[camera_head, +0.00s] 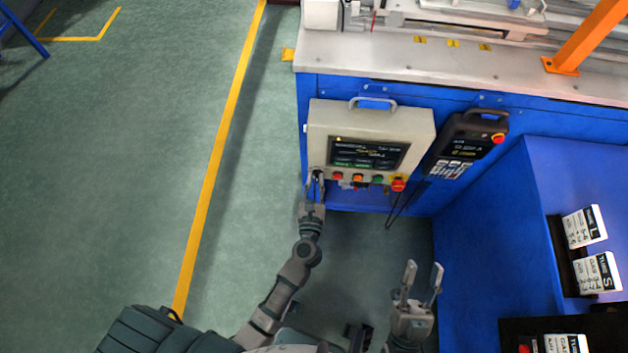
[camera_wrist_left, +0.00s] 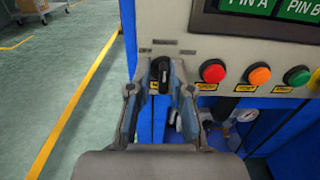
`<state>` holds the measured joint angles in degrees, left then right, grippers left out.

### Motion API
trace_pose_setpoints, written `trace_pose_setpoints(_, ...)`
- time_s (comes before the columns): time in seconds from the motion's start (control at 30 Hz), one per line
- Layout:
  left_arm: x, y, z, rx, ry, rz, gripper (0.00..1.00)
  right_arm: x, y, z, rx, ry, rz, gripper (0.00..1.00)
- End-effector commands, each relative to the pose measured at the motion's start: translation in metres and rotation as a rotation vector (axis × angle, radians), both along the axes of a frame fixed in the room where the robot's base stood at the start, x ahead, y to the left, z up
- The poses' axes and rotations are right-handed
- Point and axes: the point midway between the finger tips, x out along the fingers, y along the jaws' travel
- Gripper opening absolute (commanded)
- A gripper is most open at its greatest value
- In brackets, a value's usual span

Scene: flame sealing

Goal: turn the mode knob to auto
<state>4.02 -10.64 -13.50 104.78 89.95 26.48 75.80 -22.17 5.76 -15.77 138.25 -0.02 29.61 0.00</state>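The mode knob (camera_wrist_left: 160,73) is a black knob at the lower left of the beige control panel (camera_head: 322,118). In the left wrist view its bar looks roughly upright, and its small labels are too blurred to read. My left gripper (camera_wrist_left: 161,68) is open, with one finger on each side of the knob. Small gaps seem to remain, but contact is hard to judge. In the head view the left gripper (camera_head: 317,176) largely hides the knob. My right gripper (camera_head: 423,267) is open and empty, low and away from the panel.
Right of the knob sit a red button (camera_wrist_left: 213,71), an orange button (camera_wrist_left: 259,75), a green button (camera_wrist_left: 297,76) and a red-and-yellow emergency stop (camera_head: 398,184). A teach pendant (camera_head: 464,146) hangs to the right. Open floor (camera_head: 130,150) lies to the left.

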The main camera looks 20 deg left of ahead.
Motion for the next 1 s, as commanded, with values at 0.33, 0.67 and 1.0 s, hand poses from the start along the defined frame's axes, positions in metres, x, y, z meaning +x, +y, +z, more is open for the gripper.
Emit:
trace_pose_setpoints(0.33,-0.001,0.001,0.001,0.004,0.000,0.003,0.00,0.001,-0.001,0.000,-0.007,0.001,-0.001,0.40)
trace_pose_setpoints(0.67,0.000,0.000,0.004,0.128,0.033,0.005,0.00,0.016,0.002,-0.013,-0.062,0.162,0.000,0.40)
trace_pose_setpoints(1.0,0.001,-0.004,0.004,0.398,0.109,0.001,0.00,0.035,0.003,-0.055,-0.170,0.502,0.003,0.40)
